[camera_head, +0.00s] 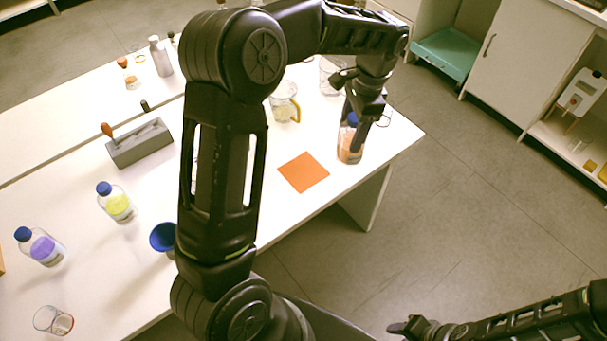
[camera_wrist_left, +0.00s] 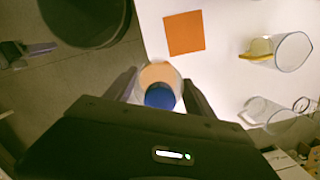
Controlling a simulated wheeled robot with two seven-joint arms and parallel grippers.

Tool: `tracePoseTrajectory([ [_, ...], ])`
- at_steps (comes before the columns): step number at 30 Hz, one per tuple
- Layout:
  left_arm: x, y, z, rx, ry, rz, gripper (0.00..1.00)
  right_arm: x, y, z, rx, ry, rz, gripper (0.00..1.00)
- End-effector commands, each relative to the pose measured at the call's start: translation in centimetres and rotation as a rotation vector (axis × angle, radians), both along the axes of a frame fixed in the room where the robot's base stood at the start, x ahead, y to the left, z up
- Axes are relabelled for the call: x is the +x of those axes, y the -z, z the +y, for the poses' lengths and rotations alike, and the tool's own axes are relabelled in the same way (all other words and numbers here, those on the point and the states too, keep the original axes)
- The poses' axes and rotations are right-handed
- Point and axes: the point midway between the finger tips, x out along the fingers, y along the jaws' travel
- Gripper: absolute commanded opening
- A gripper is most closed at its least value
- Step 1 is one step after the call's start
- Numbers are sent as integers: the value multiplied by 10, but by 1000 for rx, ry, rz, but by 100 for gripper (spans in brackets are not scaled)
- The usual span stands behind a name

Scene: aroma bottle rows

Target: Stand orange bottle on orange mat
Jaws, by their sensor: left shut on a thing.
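The orange bottle (camera_head: 350,143) has a blue cap and orange contents, and is near the table's right end. My left gripper (camera_head: 356,122) is shut on it near its top from above. The left wrist view shows the bottle's blue cap (camera_wrist_left: 160,96) between the two fingers (camera_wrist_left: 160,88). The orange mat (camera_head: 303,172) is a flat square to the left of and in front of the bottle; it also shows in the left wrist view (camera_wrist_left: 184,32). The bottle is apart from the mat. I cannot tell whether its base touches the table. My right gripper (camera_head: 408,328) is at the bottom edge, off the table.
A glass beaker with a yellow handle (camera_head: 285,103) stands behind the mat. A yellow bottle (camera_head: 117,204), a purple bottle (camera_head: 42,246), a blue cup (camera_head: 163,237) and a grey rack (camera_head: 140,145) are on the left. The table's right edge is close to the bottle.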

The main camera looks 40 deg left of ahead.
Motion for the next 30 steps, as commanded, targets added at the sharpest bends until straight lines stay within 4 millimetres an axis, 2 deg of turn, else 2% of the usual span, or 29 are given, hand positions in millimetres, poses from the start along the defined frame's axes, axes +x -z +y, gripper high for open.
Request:
tracePoseTrajectory([
  [1,-3,6,14,-1,131,-3,0,1,10,0,2,-1,-2,36],
  [9,-18,12,75,-1,905,-5,0,3,30,1,7,-2,-9,36],
  [15,-28,13,103,-5,1306,-4,0,4,39,2,9,-4,-14,36],
  [21,-31,12,113,-6,1485,-3,0,5,41,2,10,-4,-15,36],
  [30,-32,12,114,-8,1507,-2,0,5,41,2,10,-4,-15,36],
])
